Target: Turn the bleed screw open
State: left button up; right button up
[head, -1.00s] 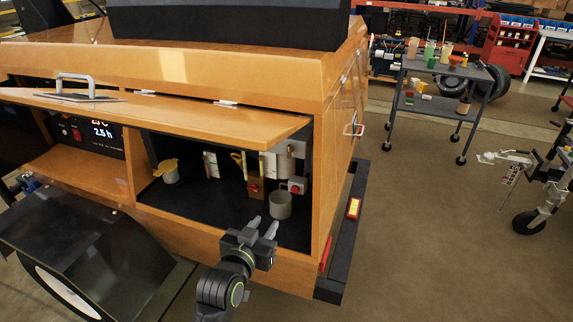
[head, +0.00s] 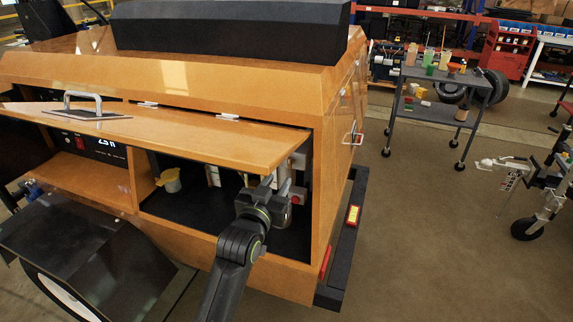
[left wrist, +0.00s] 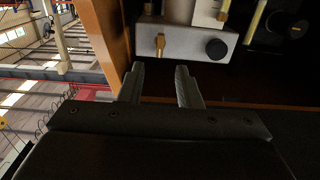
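My left gripper (head: 274,187) reaches into the open side compartment, near its right wall. In the left wrist view its two fingers (left wrist: 160,78) are apart with nothing between them. Just beyond the gap, a small brass fitting (left wrist: 160,44), which looks like the bleed screw, sticks out of a silver-grey block (left wrist: 188,39). The fingertips appear close to it but not around it. A black round knob (left wrist: 216,48) sits on the same block, to the right. In the head view my gripper and wrist hide the fitting. My right gripper is in neither view.
The raised orange hatch (head: 190,133) overhangs the compartment. Its wooden side wall (left wrist: 106,35) is close to the left finger in the wrist view. A yellow-topped cup (head: 170,181) stands at the compartment's left. A grey tool cart (head: 440,85) stands farther off on open floor.

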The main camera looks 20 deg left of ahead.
aim_at(289, 164)
pick_arm(q)
jog(key=w+p, duration=0.1)
jog(key=w, duration=0.6)
jog(key=shift+w+d, duration=0.1)
jog(key=shift+w, duration=0.05)
grip_shut()
